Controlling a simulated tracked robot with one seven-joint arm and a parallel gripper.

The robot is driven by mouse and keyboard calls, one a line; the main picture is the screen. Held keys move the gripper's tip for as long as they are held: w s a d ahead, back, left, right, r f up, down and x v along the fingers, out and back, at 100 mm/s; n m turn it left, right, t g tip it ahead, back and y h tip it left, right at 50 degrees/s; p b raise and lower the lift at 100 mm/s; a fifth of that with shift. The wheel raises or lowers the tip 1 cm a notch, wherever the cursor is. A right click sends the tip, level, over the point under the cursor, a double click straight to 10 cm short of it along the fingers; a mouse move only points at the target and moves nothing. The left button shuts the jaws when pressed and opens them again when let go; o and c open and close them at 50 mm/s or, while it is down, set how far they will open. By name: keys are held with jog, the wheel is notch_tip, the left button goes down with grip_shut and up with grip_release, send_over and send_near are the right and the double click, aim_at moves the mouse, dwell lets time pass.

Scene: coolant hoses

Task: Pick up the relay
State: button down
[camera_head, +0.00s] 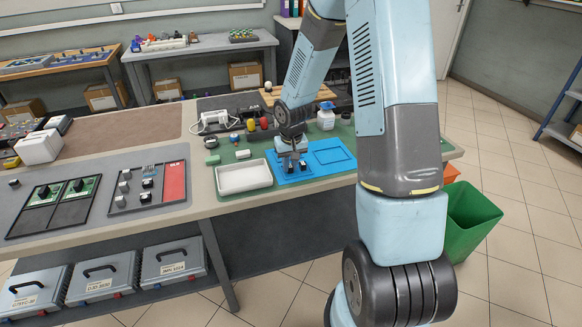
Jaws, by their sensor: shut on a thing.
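My gripper (293,165) points down over the left part of a blue tray (336,157) on the green mat of the workbench. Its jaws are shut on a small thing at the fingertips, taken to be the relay. The thing is mostly hidden by the fingers and too small to make out clearly. I cannot tell whether it touches the tray floor.
A white empty tray (244,178) stands just left of the blue tray. A white bottle (326,116), a red knob-like thing (264,123) and a yellow one lie behind. A green bin (468,220) stands on the floor at right.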

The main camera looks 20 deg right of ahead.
aim_at(290, 166)
jog(key=shift+r, duration=0.5)
notch_tip(290, 166, up, 2)
jog(key=shift+r, duration=0.25)
jog(key=s+d+r, duration=0.4)
jog(key=s+r, duration=0.5)
jog(key=s, duration=0.4)
jog(key=shift+s+r, duration=0.25)
